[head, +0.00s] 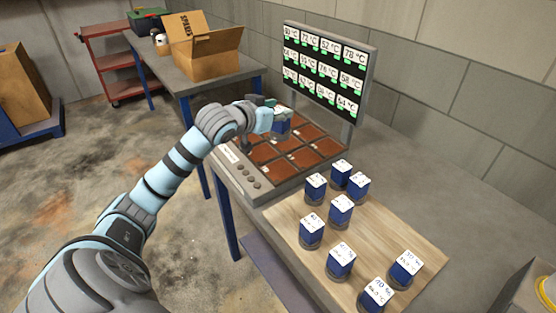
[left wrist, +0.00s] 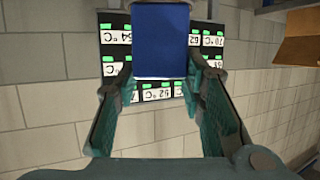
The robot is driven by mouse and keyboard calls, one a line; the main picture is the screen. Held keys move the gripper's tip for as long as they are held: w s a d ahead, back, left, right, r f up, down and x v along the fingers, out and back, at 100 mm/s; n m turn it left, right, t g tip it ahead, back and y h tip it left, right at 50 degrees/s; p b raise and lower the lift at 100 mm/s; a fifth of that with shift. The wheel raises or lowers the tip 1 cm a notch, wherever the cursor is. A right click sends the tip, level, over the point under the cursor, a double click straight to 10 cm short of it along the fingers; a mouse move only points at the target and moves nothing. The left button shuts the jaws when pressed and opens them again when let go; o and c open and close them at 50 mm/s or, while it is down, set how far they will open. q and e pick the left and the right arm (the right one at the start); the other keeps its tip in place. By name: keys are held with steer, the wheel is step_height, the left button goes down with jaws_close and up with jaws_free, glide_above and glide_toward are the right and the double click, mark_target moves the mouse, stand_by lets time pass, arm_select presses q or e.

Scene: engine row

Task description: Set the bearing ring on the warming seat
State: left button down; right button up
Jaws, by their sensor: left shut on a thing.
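My left gripper (head: 268,118) is shut on a blue piece (head: 284,129), which I take to be the bearing ring, and holds it over the back left of the warming plate. In the left wrist view the piece (left wrist: 161,45) is a plain blue block with a grey rim, between the two fingers (left wrist: 162,72). The warmer (head: 240,172) is a grey unit with rows of reddish-brown square seats (head: 303,158). The held piece and arm hide some back-left seats. I cannot tell if it touches a seat. My right gripper is not in view.
A display board (head: 326,70) with temperatures and green marks stands behind the warmer. Several blue pieces with white labelled tops stand on a wooden board (head: 285,215) at right. A cardboard box (head: 205,62) sits on a table beyond. A red cart (head: 113,60) stands at the back.

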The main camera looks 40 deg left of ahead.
mark_target(277, 139)
arm_select(q)
step_height(277, 139, down, 9)
steer(key=shift+w+b, duration=0.1)
steer(key=shift+b, duration=0.4)
step_height(277, 139, down, 4)
steer(key=shift+b, duration=0.4)
steer(key=c, duration=1.1)
jaws_free()
steer(key=shift+o, duration=0.2)
steer(key=p+v, duration=0.6)
steer(key=v, duration=0.6)
steer(key=shift+p, duration=0.35)
